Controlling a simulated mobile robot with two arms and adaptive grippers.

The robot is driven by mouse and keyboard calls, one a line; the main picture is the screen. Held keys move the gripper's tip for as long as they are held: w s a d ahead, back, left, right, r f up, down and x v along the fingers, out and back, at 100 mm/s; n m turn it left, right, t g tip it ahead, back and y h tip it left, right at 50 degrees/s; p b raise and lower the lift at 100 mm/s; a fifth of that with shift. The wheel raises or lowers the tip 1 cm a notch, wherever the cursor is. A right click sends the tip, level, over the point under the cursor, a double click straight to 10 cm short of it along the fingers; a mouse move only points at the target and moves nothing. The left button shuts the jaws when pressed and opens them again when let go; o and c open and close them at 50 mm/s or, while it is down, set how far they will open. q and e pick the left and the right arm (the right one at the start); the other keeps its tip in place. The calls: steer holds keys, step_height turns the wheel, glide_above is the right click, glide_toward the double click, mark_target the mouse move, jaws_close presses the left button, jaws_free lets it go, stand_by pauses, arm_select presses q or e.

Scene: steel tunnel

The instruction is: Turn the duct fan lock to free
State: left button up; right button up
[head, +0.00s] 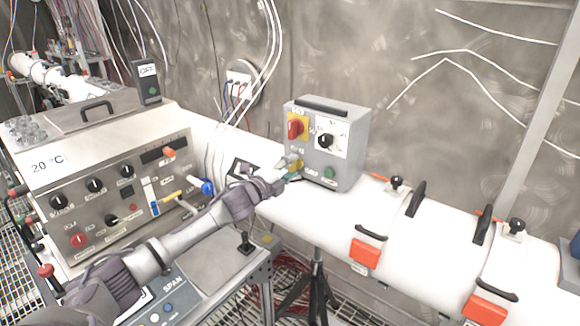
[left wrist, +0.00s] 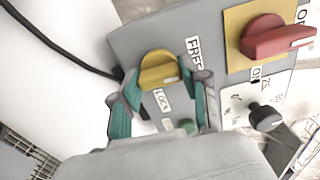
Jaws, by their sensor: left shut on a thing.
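The duct fan lock is a round yellow knob (left wrist: 158,70) on the face of a grey control box (head: 335,120). In the head view the knob (head: 296,163) shows at the box's lower left. FREE (left wrist: 194,56) and LOCK (left wrist: 161,101) labels are printed beside it. In the head view the left gripper (head: 290,174) reaches the box from the left. My right gripper is not in view.
A red knob (left wrist: 280,37) on a yellow plate, a black knob (left wrist: 265,117) and a green button (left wrist: 187,127) are close by on the same face. A white tube (head: 420,235) with black handles runs right. An instrument cabinet (head: 110,195) stands at left.

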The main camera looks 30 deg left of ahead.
arm_select(q)
steer(key=shift+n, duration=0.4)
steer(key=o, duration=1.1)
steer(key=shift+a, duration=0.1)
steer(key=shift+o, duration=0.2)
steer(key=shift+s+f, duration=0.15)
steer(key=shift+s, duration=0.4)
steer(key=s, duration=1.1)
steer(key=shift+a, duration=0.45)
